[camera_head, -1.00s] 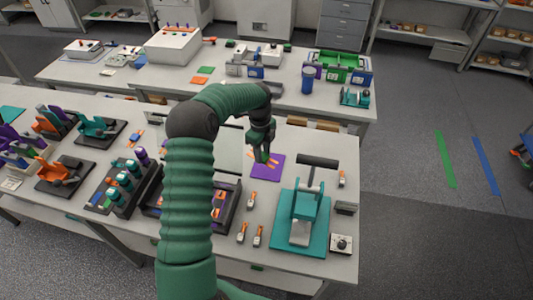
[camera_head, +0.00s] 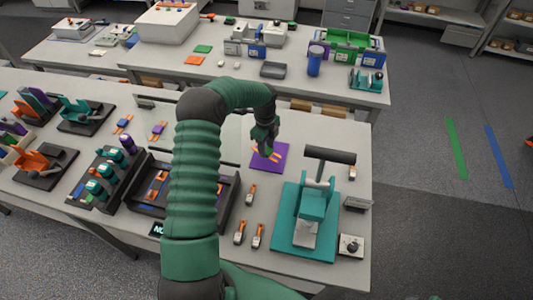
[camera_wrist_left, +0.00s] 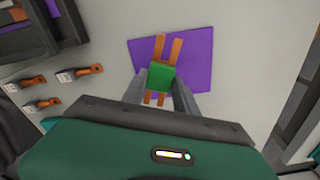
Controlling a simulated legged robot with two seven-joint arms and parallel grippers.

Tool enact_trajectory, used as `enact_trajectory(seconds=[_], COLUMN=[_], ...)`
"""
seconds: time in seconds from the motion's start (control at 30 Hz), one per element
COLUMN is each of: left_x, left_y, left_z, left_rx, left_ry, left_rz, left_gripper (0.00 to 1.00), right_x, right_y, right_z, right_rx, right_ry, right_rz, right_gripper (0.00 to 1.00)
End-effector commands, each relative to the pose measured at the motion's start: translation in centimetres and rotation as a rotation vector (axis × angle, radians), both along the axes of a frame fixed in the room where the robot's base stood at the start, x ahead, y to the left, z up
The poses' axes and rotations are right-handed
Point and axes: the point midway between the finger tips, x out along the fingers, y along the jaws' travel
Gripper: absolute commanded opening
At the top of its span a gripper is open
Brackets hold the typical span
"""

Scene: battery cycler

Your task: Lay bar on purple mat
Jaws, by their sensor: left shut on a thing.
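The purple mat (camera_head: 270,156) lies flat on the near table, left of and behind the teal press. It also shows in the left wrist view (camera_wrist_left: 198,52). My left gripper (camera_head: 266,148) is over the mat, pointing down. In the left wrist view my left gripper (camera_wrist_left: 160,90) is shut on a bar (camera_wrist_left: 160,77) with a green middle and orange prongs at both ends. The bar overlaps the left part of the mat in that view. I cannot tell whether it touches the mat. My right gripper is not in view.
A teal press (camera_head: 312,205) with a dark handle stands right of the mat. Bare table surrounds the mat's left side.

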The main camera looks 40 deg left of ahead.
Motion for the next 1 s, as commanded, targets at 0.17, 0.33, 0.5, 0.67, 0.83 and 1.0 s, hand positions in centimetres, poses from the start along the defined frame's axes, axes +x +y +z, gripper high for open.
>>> enact_trajectory(seconds=[0.17,0.33,0.5,0.67,0.83,1.0], left_x=[0.0,0.0,0.0,0.0,0.1,0.1], left_y=[-0.3,0.1,0.2,0.2,0.0,0.0], left_z=[-2.3,-4.6,-4.7,-4.8,-4.7,-4.7], left_rx=[0.000,-0.002,-0.002,-0.002,-0.001,0.000], left_ry=[0.000,-0.001,-0.002,-0.001,-0.001,-0.002], left_rz=[-0.001,0.000,0.000,0.000,0.000,0.000], left_gripper=[0.00,0.00,0.00,0.45,0.57,0.57], right_x=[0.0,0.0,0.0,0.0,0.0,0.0], right_y=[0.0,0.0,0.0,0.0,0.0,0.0], right_z=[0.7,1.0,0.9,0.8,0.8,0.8], right_rx=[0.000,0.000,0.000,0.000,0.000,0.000], right_ry=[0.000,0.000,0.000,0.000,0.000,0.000], right_rz=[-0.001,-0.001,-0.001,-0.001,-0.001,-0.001], right_gripper=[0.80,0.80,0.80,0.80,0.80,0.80])
